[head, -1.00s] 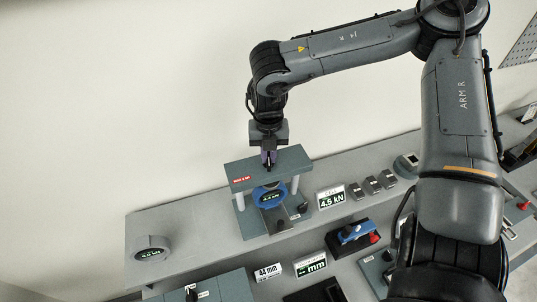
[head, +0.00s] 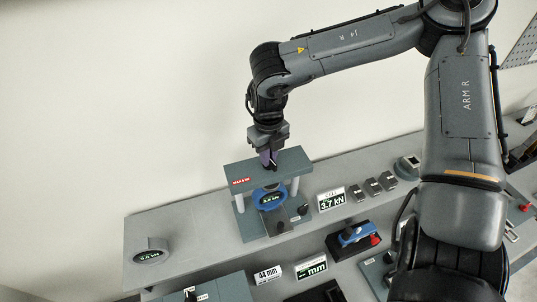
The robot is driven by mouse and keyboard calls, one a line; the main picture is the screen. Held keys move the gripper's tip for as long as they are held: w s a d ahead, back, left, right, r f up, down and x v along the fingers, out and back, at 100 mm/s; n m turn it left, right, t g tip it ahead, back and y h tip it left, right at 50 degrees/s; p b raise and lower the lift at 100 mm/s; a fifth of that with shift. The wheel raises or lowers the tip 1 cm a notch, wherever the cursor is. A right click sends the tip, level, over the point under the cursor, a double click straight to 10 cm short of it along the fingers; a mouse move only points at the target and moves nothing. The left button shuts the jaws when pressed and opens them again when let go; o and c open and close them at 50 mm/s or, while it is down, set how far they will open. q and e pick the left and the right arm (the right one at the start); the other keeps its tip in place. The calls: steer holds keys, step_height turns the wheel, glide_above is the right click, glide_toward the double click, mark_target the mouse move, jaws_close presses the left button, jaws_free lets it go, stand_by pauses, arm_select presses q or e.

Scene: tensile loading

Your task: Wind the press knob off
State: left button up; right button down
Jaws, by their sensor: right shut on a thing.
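The press (head: 240,171) is a grey-green frame with a top plate on two light posts, standing on the long grey bench. A blue round gauge (head: 270,198) with a lit readout sits inside the frame under the top plate. My right gripper (head: 269,163) points down onto the top plate and is shut on the press knob, which it mostly hides. A sign (head: 332,199) beside the press reads 3.7 kN. My left gripper is not in view.
A round grey gauge (head: 150,252) stands at the bench's left end. Several small grey blocks (head: 373,188) sit right of the sign. Bare bench lies left of the press.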

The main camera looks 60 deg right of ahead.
stand_by(0.3)
steer(key=c, duration=1.2)
jaws_free()
steer(key=shift+o, duration=0.2)
steer(key=shift+r, duration=0.1)
step_height(320, 180, up, 11)
steer(key=shift+b, duration=0.35)
